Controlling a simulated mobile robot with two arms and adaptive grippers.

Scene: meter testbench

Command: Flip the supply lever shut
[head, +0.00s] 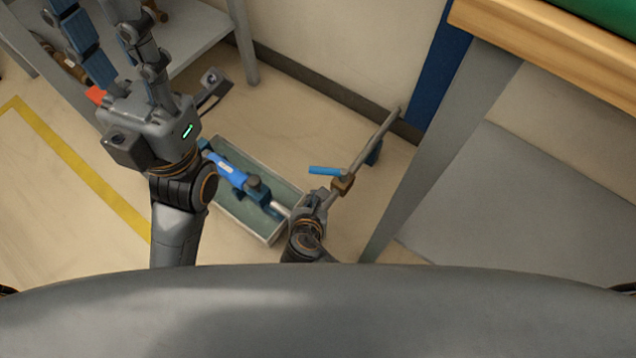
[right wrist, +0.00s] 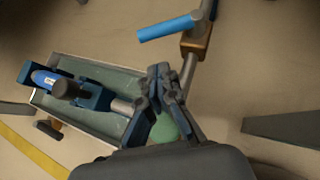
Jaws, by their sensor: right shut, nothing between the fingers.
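The supply lever (head: 328,170) is a blue handle on a brass valve body (head: 343,184), on a grey pipe (head: 375,143). In the right wrist view the lever (right wrist: 170,27) sticks out to the left of the brass body (right wrist: 197,42), crosswise to the pipe. My right gripper (head: 317,196) is just below the valve. In the right wrist view its fingers (right wrist: 162,72) are together and empty, apart from the lever and below it. My left gripper (head: 100,25) is at the upper left, far from the lever, its fingers spread; their tips are near the top edge.
A shallow tray (head: 232,231) with a blue meter-like device (head: 238,178) lies left of the valve. A workbench with a wooden edge (head: 540,38) and a grey leg (head: 440,150) stands right. A grey shelf (head: 190,35) is upper left. A yellow line (head: 75,167) crosses the floor.

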